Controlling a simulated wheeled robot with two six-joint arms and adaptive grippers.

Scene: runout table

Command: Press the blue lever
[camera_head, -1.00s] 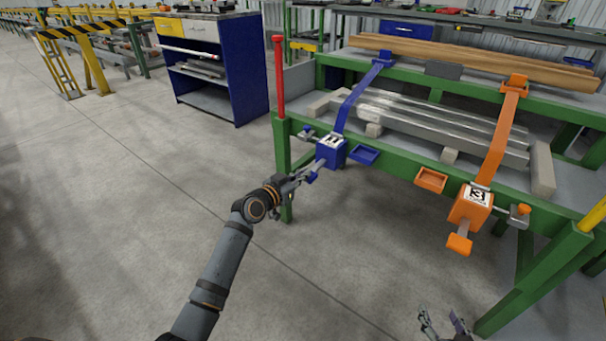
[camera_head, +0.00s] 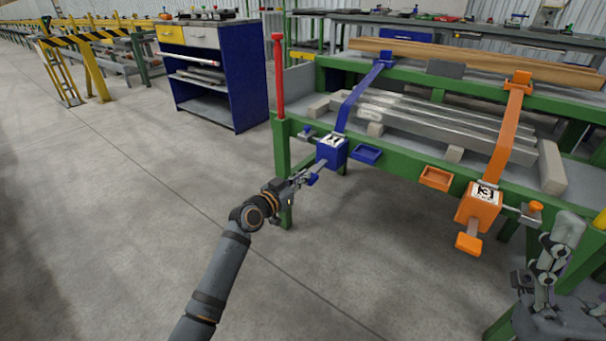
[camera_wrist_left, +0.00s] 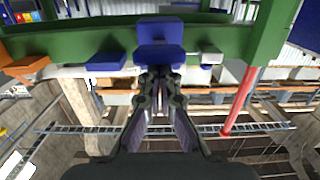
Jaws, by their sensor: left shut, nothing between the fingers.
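The blue lever (camera_head: 313,179) sticks out below the blue box (camera_head: 331,153) on the front of the green table frame. In the left wrist view the lever (camera_wrist_left: 158,55) is a blue pad in front of the blue box (camera_wrist_left: 160,25). My left gripper (camera_head: 303,178) is shut and empty, with its tips right at the lever. In the left wrist view the tips (camera_wrist_left: 160,72) meet the pad's edge; I cannot tell whether they touch it. My right gripper (camera_head: 532,278) is at the lower right, away from the lever; its fingers are unclear.
An orange box (camera_head: 478,207) with an orange lever (camera_head: 468,243) hangs further right on the green rail. A blue tray (camera_head: 366,154) and an orange tray (camera_head: 436,178) are on the rail. A red post (camera_head: 279,80) stands left of the blue box. The floor at left is clear.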

